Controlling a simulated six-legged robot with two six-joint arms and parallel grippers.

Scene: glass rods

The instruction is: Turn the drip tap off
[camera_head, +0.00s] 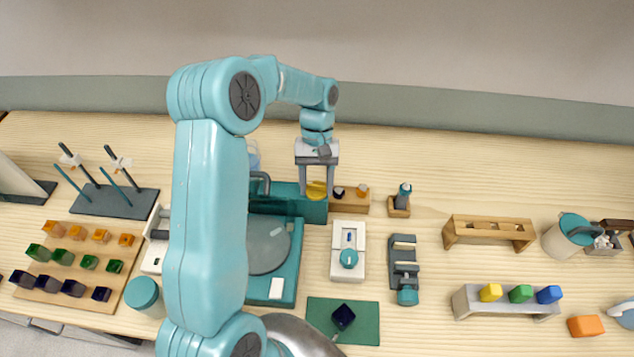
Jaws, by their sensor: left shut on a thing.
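The drip tap's dark curved spout (262,182) rises behind the teal machine (296,262) with a round grey disc. A yellow knob (316,190) sits on the teal block to the right of the spout. My left gripper (316,188) points down from above with a finger on each side of the yellow knob, shut on it. My left arm hides the left part of the machine. My right gripper is not in view.
A small wooden rack (350,206) with coloured pieces stands close right of the gripper. A small teal-topped tool on a wooden base (399,207) is farther right. A white switch box (348,262) and a dark clamp (404,270) stand in front. Bare table lies behind.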

